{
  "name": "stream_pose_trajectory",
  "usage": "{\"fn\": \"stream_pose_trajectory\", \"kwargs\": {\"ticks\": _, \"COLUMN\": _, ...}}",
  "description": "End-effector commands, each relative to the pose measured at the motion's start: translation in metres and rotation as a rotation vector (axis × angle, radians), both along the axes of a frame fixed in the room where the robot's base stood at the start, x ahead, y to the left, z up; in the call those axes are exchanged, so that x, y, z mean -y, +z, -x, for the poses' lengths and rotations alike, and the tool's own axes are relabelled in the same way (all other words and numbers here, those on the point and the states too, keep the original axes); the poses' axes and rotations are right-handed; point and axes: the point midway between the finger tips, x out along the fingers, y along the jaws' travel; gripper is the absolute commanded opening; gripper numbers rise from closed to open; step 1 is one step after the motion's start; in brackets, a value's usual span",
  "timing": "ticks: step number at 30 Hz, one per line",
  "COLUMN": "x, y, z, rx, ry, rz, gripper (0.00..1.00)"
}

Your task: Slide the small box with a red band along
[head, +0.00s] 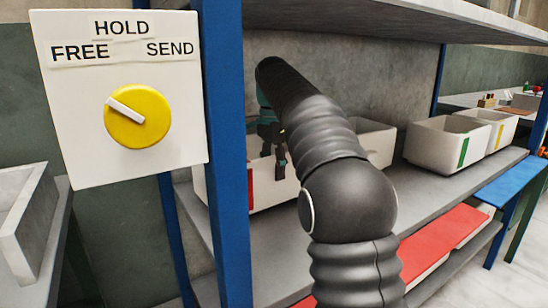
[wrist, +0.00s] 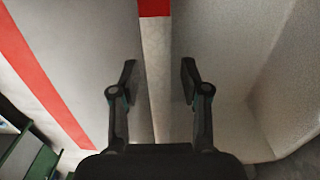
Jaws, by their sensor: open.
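The pale box with a red band (head: 272,194) stands on the shelf behind the blue post, which hides part of it. The band shows as a thin red strip beside the post. My gripper (head: 273,150) is at the box's rim, partly hidden by my own arm in the head view. In the wrist view, my open gripper (wrist: 158,82) has one finger on each side of the box's wall (wrist: 156,60), with gaps on both sides. Red covers the far part of this wall's top. The box's pale inside lies to the right.
A yellow knob (head: 138,117) on a white panel points to FREE. Boxes with a green band (head: 440,140) and a yellow band (head: 492,125) stand farther right on the grey shelf (head: 470,183). The blue post (head: 222,150) stands close left; another shelf board is overhead.

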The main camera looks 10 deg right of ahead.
Motion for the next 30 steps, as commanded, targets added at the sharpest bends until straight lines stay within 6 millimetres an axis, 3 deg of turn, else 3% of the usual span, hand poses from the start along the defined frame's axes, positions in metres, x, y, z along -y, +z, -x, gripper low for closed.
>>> {"fn": "stream_pose_trajectory", "kwargs": {"ticks": 7, "x": 0.000, "y": -0.029, "z": 0.000, "rx": 0.000, "ry": 0.000, "rz": 0.000, "gripper": 0.46}}
{"fn": "stream_pose_trajectory", "kwargs": {"ticks": 20, "x": 0.000, "y": -0.035, "z": 0.000, "rx": 0.000, "ry": 0.000, "rz": 0.000, "gripper": 0.46}}
{"fn": "stream_pose_trajectory", "kwargs": {"ticks": 25, "x": 0.000, "y": -0.035, "z": 0.000, "rx": 0.000, "ry": 0.000, "rz": 0.000, "gripper": 0.03}}
{"fn": "stream_pose_trajectory", "kwargs": {"ticks": 30, "x": 0.000, "y": -0.035, "z": 0.000, "rx": 0.000, "ry": 0.000, "rz": 0.000, "gripper": 0.00}}
